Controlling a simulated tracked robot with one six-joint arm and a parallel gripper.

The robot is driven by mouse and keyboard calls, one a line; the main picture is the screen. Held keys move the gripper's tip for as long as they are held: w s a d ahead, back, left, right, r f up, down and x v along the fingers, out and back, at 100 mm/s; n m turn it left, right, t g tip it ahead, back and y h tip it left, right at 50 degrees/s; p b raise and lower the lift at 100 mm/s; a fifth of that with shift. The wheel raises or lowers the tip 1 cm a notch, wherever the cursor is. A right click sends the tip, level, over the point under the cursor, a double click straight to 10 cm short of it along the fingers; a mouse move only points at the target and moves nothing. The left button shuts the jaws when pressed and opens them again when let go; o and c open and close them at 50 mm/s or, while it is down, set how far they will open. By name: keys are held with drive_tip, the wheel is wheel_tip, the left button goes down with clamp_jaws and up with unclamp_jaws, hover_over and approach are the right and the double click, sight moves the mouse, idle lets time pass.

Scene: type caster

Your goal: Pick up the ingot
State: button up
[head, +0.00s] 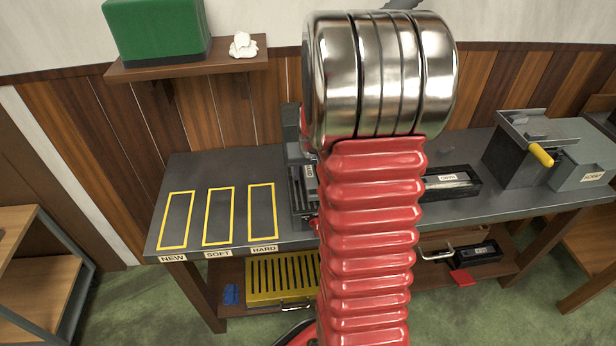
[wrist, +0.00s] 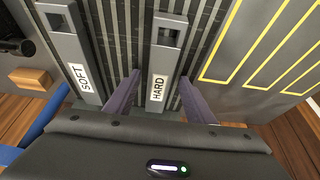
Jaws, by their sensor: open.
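In the wrist view, my gripper (wrist: 160,92) is open, with one dark finger on each side of a grey bar labelled HARD (wrist: 168,55). The fingers appear apart from the bar. A second grey bar labelled SOFT (wrist: 68,45) lies to the left, outside the fingers. Both bars have a square hole near the far end and lie over a dark ribbed surface. No bar is marked as the ingot, so I cannot tell which one it is. In the head view, my red arm hides my gripper and much of the rack (head: 299,190) behind it.
The dark workbench (head: 230,168) has empty yellow outlines labelled NEW, SOFT and HARD at its left. A black mould-like tray (head: 452,184) and a grey machine with a yellow handle (head: 541,155) stand to the right. A yellow slotted box (head: 283,277) sits on the lower shelf.

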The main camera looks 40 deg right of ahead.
drive_tip(key=shift+c, duration=0.2)
clamp_jaws()
idle(0.3)
idle(0.8)
drive_tip(key=shift+r, duration=0.1)
